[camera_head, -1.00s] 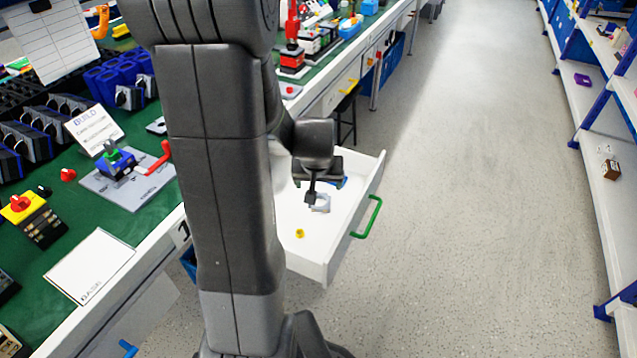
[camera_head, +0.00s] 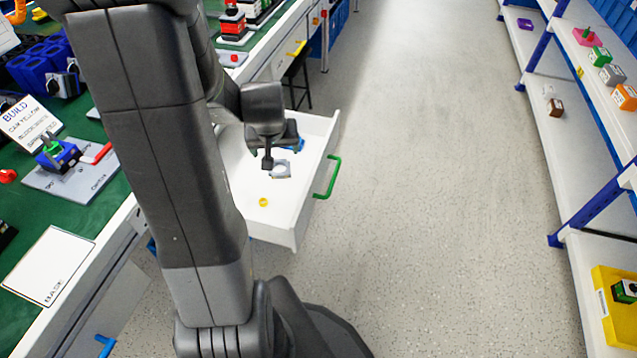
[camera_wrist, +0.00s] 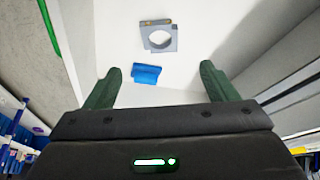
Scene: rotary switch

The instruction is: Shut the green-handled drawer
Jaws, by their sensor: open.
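The white drawer (camera_head: 300,213) stands pulled out from the workbench in the head view. Its green handle (camera_head: 328,177) is on the front panel, on the right side. In the wrist view the handle (camera_wrist: 48,24) shows at the top left. My gripper (camera_head: 268,160) is over the drawer's inside, apart from the handle. In the wrist view my gripper (camera_wrist: 158,84) has its two dark green fingers spread with nothing between their tips. Below it in the drawer lie a grey block with a round hole (camera_wrist: 160,38) and a blue piece (camera_wrist: 146,74).
A small yellow piece (camera_head: 263,202) lies in the drawer. The green-topped workbench (camera_head: 85,215) with various parts runs along the left. Shelves (camera_head: 590,255) stand at the right. The floor (camera_head: 430,200) between is clear. A dark stool (camera_head: 298,78) stands behind the drawer.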

